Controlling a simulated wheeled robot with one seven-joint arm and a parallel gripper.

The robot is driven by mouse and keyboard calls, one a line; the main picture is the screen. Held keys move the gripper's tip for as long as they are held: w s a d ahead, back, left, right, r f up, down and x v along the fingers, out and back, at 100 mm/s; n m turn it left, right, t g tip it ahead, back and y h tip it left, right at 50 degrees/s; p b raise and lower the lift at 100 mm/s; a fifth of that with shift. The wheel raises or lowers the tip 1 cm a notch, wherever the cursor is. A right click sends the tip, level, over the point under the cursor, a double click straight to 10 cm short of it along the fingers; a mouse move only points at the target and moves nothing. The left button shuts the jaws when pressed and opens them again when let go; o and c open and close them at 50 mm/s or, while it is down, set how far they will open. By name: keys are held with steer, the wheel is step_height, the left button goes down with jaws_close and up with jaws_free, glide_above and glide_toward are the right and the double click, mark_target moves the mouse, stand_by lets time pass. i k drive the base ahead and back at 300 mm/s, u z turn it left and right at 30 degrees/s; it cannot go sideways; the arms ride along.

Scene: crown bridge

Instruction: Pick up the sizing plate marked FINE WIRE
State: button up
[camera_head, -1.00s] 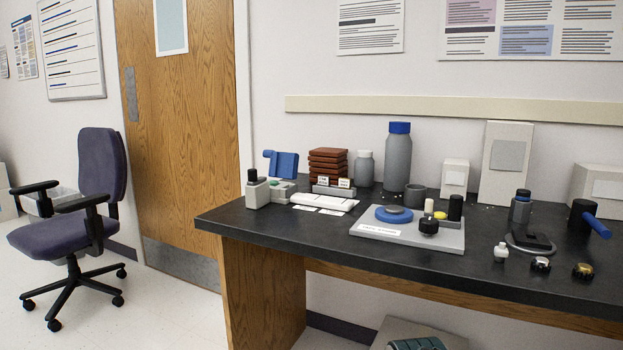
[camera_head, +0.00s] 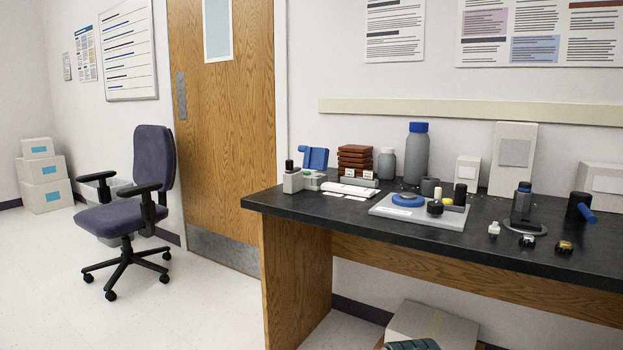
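I cannot pick out the plate marked FINE WIRE, as the lettering on the bench is too small to read. A stack of reddish-brown slabs (camera_head: 355,158) stands at the back left of the black bench (camera_head: 300,208). Two small white labels (camera_head: 360,174) show at the foot of the stack, on or in front of a grey base. White cards (camera_head: 344,195) lie flat in front of it. A grey tray (camera_head: 448,217) with a blue disc (camera_head: 407,200) and a white label sits to the right.
Bottles (camera_head: 417,155), white boxes (camera_head: 513,158) and small black-capped items stand along the bench. A blue-handled tool (camera_head: 580,208) lies at right. An office chair (camera_head: 125,220) stands at left. A carton (camera_head: 430,325) is under the bench. Floor between chair and bench is clear.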

mark_target(349, 173)
steer(key=u, duration=1.45)
steer(key=i, duration=1.35)
steer(key=z, duration=2.25)
